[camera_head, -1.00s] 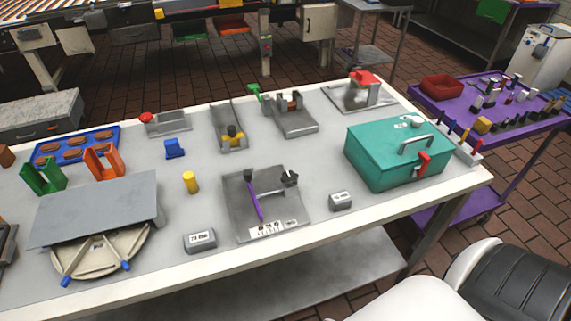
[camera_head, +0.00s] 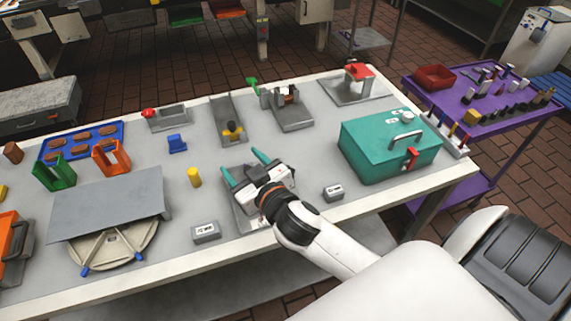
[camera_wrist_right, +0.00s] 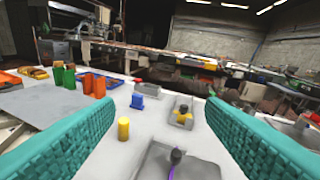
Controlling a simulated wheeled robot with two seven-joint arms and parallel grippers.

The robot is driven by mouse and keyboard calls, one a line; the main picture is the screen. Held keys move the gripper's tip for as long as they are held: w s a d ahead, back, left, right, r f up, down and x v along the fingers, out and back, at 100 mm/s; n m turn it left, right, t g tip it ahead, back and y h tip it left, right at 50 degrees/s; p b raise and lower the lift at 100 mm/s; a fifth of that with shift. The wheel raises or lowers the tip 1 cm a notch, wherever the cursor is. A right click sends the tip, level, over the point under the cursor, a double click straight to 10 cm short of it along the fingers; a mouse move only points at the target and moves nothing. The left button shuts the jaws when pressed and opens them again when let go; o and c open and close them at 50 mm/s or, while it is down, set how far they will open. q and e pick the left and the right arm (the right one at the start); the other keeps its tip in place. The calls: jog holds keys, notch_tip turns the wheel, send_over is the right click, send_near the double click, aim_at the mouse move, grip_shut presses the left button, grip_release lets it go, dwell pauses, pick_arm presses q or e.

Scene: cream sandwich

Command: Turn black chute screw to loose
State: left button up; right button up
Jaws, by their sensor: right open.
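A grey tray-like fixture (camera_head: 243,215) stands near the table's front edge, mostly covered by my right gripper (camera_head: 242,166). In the right wrist view, the fixture's edge (camera_wrist_right: 150,165) shows at the bottom, with a black knob (camera_wrist_right: 177,155) on top of a purple bar (camera_wrist_right: 172,172). The second black knob on this fixture is hidden now. I cannot tell which knob is the chute screw. My right gripper is open, its teal fingers (camera_wrist_right: 160,101) apart and empty, reaching over the fixture. My left gripper is out of view.
A teal box (camera_head: 375,150) stands to the right, and a small grey label block (camera_head: 333,193) is near my right arm. A yellow cylinder (camera_head: 194,177) and another label block (camera_head: 206,232) are to the left. A fixture with a yellow part (camera_head: 230,130) stands behind.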

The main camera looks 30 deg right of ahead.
jog(key=w+a+r+n+t+y, duration=0.3)
jog(key=a+r+n+y, duration=0.25)
jog(key=r+y, duration=0.2)
jog(key=s+a+r+n+g+y, duration=0.1)
jog(key=a+r+n+g+y, duration=0.2)
jog(key=a+n+g+y, duration=0.75)
jog(key=d+f+n+g+h, duration=0.6)
jog(key=d+f+g+h, duration=0.15)
jog(key=f, duration=0.45)
jog(key=w+d+m+g+h, duration=0.1)
jog(key=d+m+h, duration=0.3)
jog(key=d, duration=0.7)
jog(key=w+d+m+h, duration=0.2)
jog(key=d+h, duration=0.5)
jog(key=d, duration=0.4)
jog(key=f+p, duration=0.1)
jog(key=f, duration=0.2)
jog(key=f+p, duration=0.1)
jog(key=f, duration=0.3)
jog(key=f+p, duration=0.2)
jog(key=f, duration=0.2)
jog(key=shift+s, duration=0.25)
jog(key=shift+f, duration=0.55)
